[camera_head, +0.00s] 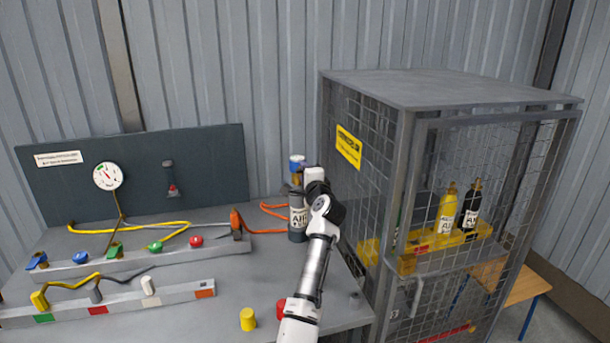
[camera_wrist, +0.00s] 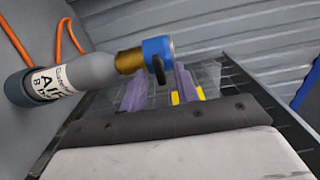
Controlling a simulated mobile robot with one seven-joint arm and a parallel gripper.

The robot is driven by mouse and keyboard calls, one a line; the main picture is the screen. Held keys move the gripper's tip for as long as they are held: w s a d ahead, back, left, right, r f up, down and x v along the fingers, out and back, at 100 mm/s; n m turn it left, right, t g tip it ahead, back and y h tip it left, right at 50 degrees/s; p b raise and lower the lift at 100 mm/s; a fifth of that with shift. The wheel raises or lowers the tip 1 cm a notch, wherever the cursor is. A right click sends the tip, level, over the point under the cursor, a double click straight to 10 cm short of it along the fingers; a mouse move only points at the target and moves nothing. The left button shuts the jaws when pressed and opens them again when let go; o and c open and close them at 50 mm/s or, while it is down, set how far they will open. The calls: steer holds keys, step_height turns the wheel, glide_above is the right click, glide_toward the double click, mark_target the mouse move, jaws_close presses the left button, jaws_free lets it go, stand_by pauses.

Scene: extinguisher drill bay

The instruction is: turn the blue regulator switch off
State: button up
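The blue regulator (camera_head: 297,161) sits on top of an upright grey cylinder (camera_head: 298,220) labelled AIR, at the bench's back right. In the wrist view the blue regulator (camera_wrist: 157,50) caps a brass neck (camera_wrist: 130,62), and a dark switch lever (camera_wrist: 160,72) hangs from it. My gripper (camera_wrist: 160,88) has its two purple fingers apart with nothing held between them. The regulator and lever appear over the gap between the fingers; I cannot tell whether they touch. In the head view my wrist is just right of the cylinder and the fingertips are hidden.
A mesh cage (camera_head: 450,100) with yellow (camera_head: 446,214) and black (camera_head: 470,206) bottles stands close right of my arm. An orange hose (camera_head: 272,209) runs beside the cylinder. Valve rails (camera_head: 120,262) fill the bench's left. A yellow cap (camera_head: 247,319) stands in front.

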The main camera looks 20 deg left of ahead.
steer(key=b+v, duration=0.4)
steer(key=v, duration=0.9)
steer(key=shift+s+d, duration=0.25)
steer(key=shift+s, duration=0.05)
